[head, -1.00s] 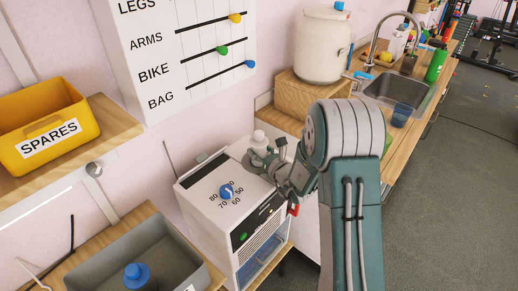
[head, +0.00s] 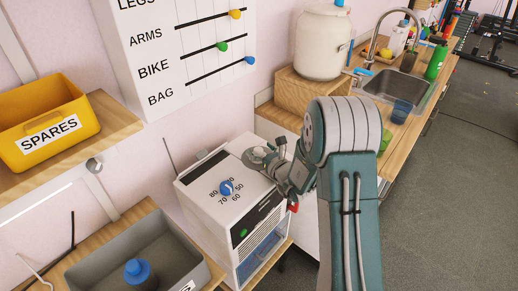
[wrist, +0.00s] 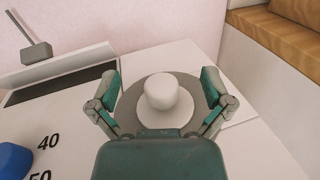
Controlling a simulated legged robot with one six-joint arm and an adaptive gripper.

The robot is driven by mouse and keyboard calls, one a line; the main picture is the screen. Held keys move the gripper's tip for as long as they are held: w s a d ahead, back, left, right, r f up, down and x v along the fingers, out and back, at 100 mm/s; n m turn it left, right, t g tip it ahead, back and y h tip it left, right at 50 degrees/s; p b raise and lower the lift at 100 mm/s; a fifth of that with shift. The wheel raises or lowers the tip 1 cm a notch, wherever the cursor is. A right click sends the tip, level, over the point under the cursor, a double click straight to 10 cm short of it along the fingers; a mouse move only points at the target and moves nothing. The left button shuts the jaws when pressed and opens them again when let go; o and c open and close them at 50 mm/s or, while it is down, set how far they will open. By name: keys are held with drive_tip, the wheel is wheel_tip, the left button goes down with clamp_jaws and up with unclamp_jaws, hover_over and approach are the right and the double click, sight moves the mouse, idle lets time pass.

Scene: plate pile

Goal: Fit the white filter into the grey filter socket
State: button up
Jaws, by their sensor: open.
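The white filter (wrist: 163,95), a rounded knob on a wider white base, stands between my fingers in the wrist view. It sits over the round grey filter socket (wrist: 131,103) on top of the white machine (wrist: 180,56). Whether its base is fully seated cannot be told. My gripper (wrist: 160,82) is open, one finger on each side of the filter with visible gaps. In the head view my gripper (head: 271,154) is low over the grey socket (head: 254,158) at the machine's back right. The filter is hard to make out there.
A blue dial (head: 226,188) with numbers is on the machine's top. A yellow SPARES bin (head: 45,125) is on the left shelf. A wooden block (head: 300,92) bears a white container (head: 322,45) behind.

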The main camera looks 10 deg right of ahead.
drive_tip(key=v, duration=1.2)
drive_tip(key=a+r+n+g+y, duration=0.1)
drive_tip(key=a, duration=0.1)
drive_tip(key=s+a+r+n+y, duration=0.1)
drive_tip(key=a+r+n+y, duration=0.1)
drive_tip(key=shift+r+n+g, duration=0.2)
drive_tip(key=shift+n+g, duration=0.1)
drive_tip(key=shift+g, duration=0.1)
drive_tip(key=s+a+r+n+g+y, duration=0.55)
drive_tip(key=s+a+n+g, duration=0.3)
drive_tip(key=a+n, duration=0.2)
drive_tip(key=s+r+n+g+h, duration=0.2)
drive_tip(key=s+n+g+h, duration=0.3)
drive_tip(key=s+n, duration=0.5)
drive_tip(key=s+d+r+n+t+h, duration=0.4)
drive_tip(key=d+n+h, duration=0.4)
drive_tip(key=d+h, duration=0.2)
drive_tip(key=shift+s+r+n, duration=0.35)
drive_tip(key=shift+s+r, duration=0.3)
drive_tip(key=shift+s, duration=0.15)
